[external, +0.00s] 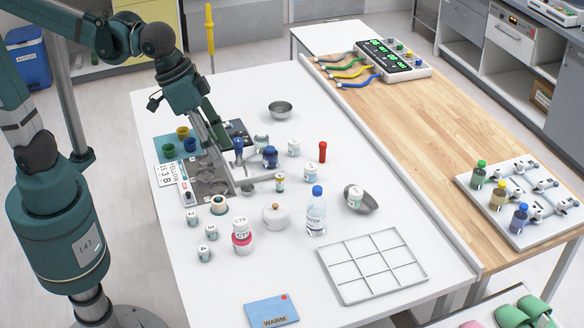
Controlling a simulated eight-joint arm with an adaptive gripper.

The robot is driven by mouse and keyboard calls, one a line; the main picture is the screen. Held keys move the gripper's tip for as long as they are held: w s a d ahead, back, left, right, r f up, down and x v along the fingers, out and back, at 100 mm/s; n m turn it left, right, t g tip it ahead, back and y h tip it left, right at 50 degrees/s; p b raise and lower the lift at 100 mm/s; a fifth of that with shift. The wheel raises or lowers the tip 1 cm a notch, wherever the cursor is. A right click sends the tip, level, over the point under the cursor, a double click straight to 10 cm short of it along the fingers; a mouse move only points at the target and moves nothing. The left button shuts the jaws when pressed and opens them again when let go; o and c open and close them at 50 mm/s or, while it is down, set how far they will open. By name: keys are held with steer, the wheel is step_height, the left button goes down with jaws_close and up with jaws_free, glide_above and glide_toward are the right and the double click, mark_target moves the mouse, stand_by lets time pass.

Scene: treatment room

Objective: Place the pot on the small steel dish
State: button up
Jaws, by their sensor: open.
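A round cream pot (275,217) with a small knob on top stands on the white table, right of a stacked red-and-white jar. A small steel dish (280,108) lies empty near the far side of the table. A second, larger-looking steel dish (371,205) at the right holds a white labelled jar (354,195). My gripper (228,150) is open over the grey tray area at the left, behind and left of the pot and apart from it. Its fingertips partly merge with the items behind, so whether they touch anything is unclear.
Several small jars (219,205) and a clear water bottle (316,212) surround the pot. A blue bottle (270,157) and a red-capped tube (322,152) stand between the pot and the small dish. A white grid rack (347,290) lies front right. Table around the small dish is clear.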

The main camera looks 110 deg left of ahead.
steer(key=s+d+f+m+t, duration=0.1)
steer(key=s+d+f+m, duration=0.2)
steer(key=s, duration=0.6)
steer(key=s+d+f+m+t+h, duration=0.1)
steer(key=s+d+f+m, duration=0.1)
steer(key=s+d, duration=0.6)
steer(key=shift+s+f+m, duration=0.4)
steer(key=shift+m, duration=0.2)
step_height(320, 180, down, 6)
steer(key=b, duration=0.6)
steer(key=shift+r, duration=0.1)
steer(key=shift+o, duration=0.7)
steer(key=shift+r, duration=0.1)
stand_by(0.3)
